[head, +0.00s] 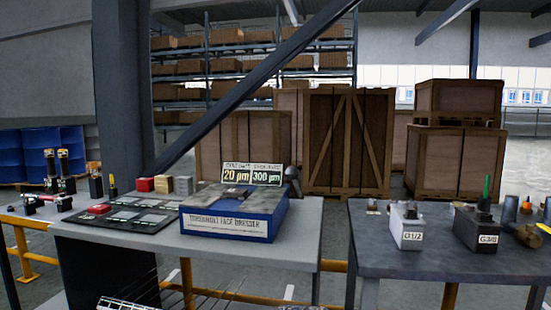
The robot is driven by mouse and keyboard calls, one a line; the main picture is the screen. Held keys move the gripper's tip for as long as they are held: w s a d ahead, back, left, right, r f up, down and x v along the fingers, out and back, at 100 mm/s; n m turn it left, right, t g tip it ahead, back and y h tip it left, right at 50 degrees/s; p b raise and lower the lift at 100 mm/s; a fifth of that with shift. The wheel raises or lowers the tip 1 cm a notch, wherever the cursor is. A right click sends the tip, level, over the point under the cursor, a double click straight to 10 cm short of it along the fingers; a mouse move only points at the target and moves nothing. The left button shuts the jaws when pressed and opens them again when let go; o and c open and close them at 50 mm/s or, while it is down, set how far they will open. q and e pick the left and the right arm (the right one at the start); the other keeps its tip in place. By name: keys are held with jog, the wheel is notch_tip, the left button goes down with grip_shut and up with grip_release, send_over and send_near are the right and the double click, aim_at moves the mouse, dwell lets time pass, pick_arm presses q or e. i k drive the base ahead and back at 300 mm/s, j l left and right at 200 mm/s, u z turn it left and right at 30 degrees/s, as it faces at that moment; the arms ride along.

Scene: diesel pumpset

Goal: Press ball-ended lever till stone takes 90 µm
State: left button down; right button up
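A blue box-shaped face dresser (230,226) with a dark top and a white name label stands at the right end of the left bench. A display board (251,175) at its back reads 20 µm on the left and 300 µm on the right; its small heading is too blurred to read surely. A dark ball-ended lever (292,174) stands up at the dresser's back right corner, beside the display. The stone cannot be made out. Neither of my grippers is in view, and nothing touches the lever.
Red, tan and grey blocks (163,185) and dark trays (130,213) sit left of the dresser on the grey bench (270,253). A gap separates it from the right table (385,262), which holds labelled containers (407,226) and small parts. Wooden crates (345,140) stand behind.

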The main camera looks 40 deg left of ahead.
aim_at(292, 173)
jog(key=k+j, duration=0.2)
jog(key=j, duration=0.2)
jog(key=k+j, duration=0.15)
jog(key=j, duration=0.2)
jog(key=k+j, duration=0.2)
jog(key=j, duration=0.2)
jog(key=z, duration=0.05)
